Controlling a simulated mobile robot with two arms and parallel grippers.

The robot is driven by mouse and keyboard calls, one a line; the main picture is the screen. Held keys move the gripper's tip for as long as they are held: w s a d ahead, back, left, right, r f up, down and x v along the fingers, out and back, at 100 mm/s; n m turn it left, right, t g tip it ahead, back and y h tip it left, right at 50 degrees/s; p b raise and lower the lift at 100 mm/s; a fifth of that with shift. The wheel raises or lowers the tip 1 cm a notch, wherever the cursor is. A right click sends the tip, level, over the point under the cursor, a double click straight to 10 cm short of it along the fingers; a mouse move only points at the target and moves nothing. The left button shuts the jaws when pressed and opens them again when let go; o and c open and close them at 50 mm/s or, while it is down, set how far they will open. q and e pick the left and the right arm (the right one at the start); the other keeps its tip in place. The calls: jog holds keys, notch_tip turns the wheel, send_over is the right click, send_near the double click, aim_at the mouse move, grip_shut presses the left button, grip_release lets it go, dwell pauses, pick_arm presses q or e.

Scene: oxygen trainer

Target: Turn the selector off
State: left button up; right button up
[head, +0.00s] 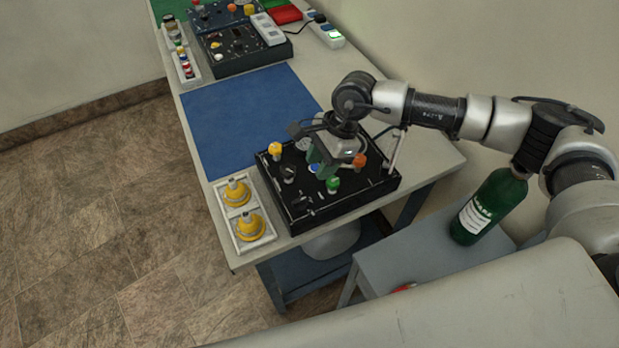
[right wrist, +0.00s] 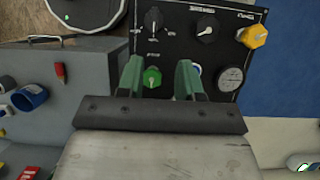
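A black panel box (head: 345,199) with several knobs and a gauge (head: 303,145) lies on the workbench. One black pointer knob with white scale marks, likely the selector (head: 300,200), is near its front left; it also shows in the right wrist view (right wrist: 153,20). A second black knob (right wrist: 206,28) is beside it. My right gripper (head: 322,167) is over the panel. In the right wrist view its green fingers (right wrist: 159,75) are apart, with a green knob (right wrist: 152,77) seen between them; contact cannot be told. My left gripper is not in view.
A yellow knob (head: 275,148) and an orange knob (head: 360,160) are also on the panel. A tray with two yellow domed pieces (head: 239,218) sits beside it. A blue mat (head: 240,115) lies clear behind. A green bottle (head: 488,206) stands on a grey side table (head: 415,268).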

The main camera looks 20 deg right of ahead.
aim_at(301, 200)
jog(key=s+a+f, duration=0.1)
jog(key=s+a+f+p, duration=0.1)
jog(key=a, duration=0.1)
jog(key=p+x, duration=0.1)
jog(key=x, duration=0.2)
jog(key=shift+d+f, duration=0.15)
jog(key=x, duration=0.3)
jog(key=shift+w+d+f+p, duration=0.15)
jog(key=shift+w+f+p, duration=0.05)
jog(key=shift+w+p, duration=0.15)
jog(key=shift+s, duration=0.1)
jog(key=shift+c, duration=2.5)
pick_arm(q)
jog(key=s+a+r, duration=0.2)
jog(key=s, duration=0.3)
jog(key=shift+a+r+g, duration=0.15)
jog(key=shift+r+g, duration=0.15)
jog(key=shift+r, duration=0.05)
pick_arm(e)
grip_shut()
